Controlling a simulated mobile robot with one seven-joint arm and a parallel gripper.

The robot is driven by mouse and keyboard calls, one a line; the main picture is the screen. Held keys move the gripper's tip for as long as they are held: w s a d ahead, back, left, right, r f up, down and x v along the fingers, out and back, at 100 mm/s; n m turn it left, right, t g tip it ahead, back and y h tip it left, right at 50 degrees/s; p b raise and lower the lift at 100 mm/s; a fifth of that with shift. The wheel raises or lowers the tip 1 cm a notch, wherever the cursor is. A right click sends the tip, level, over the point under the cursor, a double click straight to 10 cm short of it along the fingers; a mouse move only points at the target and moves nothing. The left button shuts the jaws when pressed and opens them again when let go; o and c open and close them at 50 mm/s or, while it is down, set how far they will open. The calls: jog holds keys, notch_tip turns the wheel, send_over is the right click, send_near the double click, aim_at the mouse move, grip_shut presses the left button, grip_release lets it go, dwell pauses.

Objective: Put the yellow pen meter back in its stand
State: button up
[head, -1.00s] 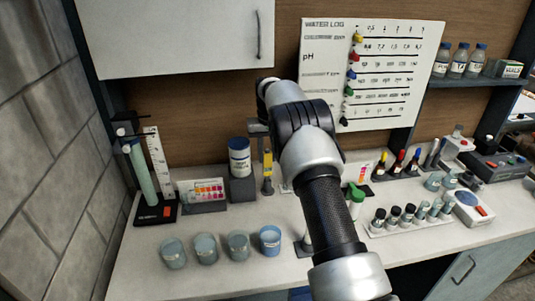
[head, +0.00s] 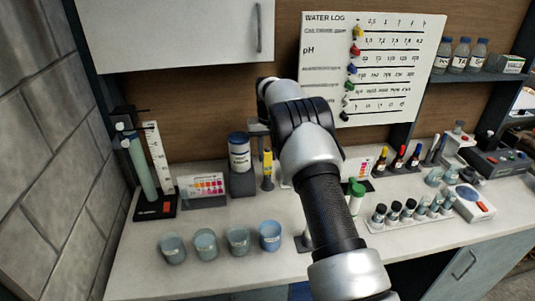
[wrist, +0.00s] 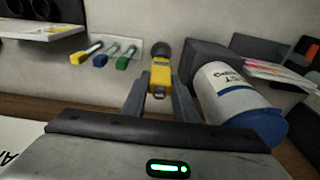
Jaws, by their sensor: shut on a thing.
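The yellow pen meter (head: 267,162) stands about upright, just left of my arm and beside the white jar with the blue lid. In the wrist view the meter (wrist: 160,72) lies between the two fingers of my gripper (wrist: 160,92), which is shut on it. A dark round piece (wrist: 161,48), apparently its stand, shows at the meter's far end. Whether the tip is inside the stand or only over it, I cannot tell. My arm hides part of the bench behind it in the head view.
The jar (head: 239,152) stands on a grey block close to the meter. A colour chart (head: 203,187) is left of it. Several blue cups (head: 238,240) line the front. A vial rack (head: 410,222) is at right. The whiteboard (head: 372,65) hangs behind.

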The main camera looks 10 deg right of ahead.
aim_at(267, 149)
jog(key=shift+f, duration=0.6)
dwell(0.3)
jog(key=o, duration=1.1)
jog(key=shift+o, duration=0.2)
jog(key=shift+r+p, duration=1.2)
jog(key=shift+r, duration=2.35)
